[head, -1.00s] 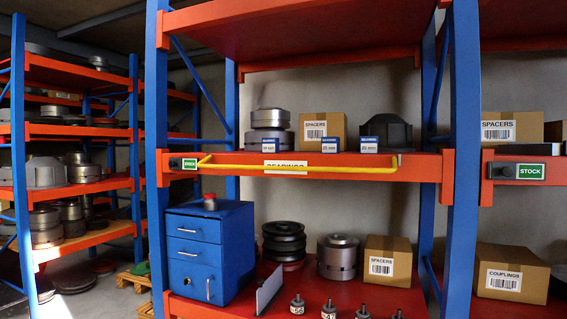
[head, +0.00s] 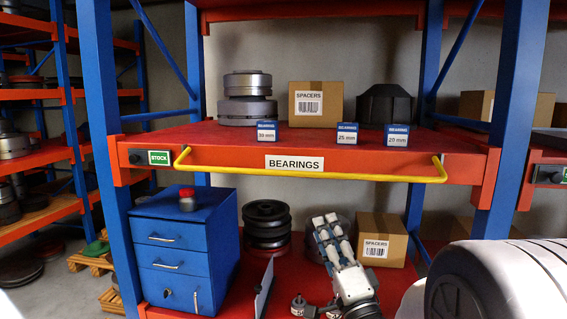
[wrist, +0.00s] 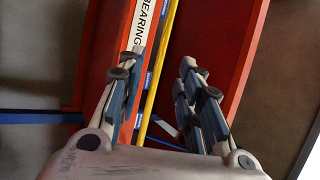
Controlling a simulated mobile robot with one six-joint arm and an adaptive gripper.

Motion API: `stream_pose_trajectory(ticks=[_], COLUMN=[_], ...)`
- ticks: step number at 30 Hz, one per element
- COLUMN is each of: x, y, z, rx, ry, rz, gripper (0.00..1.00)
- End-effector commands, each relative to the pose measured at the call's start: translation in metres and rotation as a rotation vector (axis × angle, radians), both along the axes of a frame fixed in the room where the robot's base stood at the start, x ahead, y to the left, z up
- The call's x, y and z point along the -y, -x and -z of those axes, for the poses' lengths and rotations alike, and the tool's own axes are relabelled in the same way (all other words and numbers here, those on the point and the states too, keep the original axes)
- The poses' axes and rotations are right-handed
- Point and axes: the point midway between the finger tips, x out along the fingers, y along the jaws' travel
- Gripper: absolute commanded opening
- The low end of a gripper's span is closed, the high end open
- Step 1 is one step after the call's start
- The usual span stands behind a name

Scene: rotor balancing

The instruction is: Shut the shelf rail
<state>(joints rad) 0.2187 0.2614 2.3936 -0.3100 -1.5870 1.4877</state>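The yellow shelf rail (head: 380,178) runs across the front of the red middle shelf, just below the BEARINGS label (head: 294,162). Its two bent ends meet the shelf front near the blue posts, and it seems to stand a little out from the beam. My gripper (head: 326,220) is below the rail, right of centre, pointing up. In the wrist view my gripper (wrist: 160,66) is open and empty, its fingers apart. The rail (wrist: 165,45) shows in the gap between them, beyond the tips. I see no contact with it.
Blue bearing boxes (head: 345,134) stand at the front edge of the middle shelf (head: 205,138). Below are a blue drawer cabinet (head: 175,238) with a red-capped jar, dark pulleys (head: 267,226) and a spacers box (head: 382,240). A green STOCK sign (head: 160,157) is at the left.

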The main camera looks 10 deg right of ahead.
Motion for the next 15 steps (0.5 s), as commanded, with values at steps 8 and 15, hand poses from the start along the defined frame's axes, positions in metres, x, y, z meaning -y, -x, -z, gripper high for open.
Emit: stream_pose_trajectory(ticks=[8, 15], x=[-0.003, -0.009], y=[-0.019, -0.064], z=[-0.016, -0.041], rx=[0.024, 0.023], ry=[-0.019, -0.017], rz=[-0.015, -0.014], gripper=[0.33, 0.33])
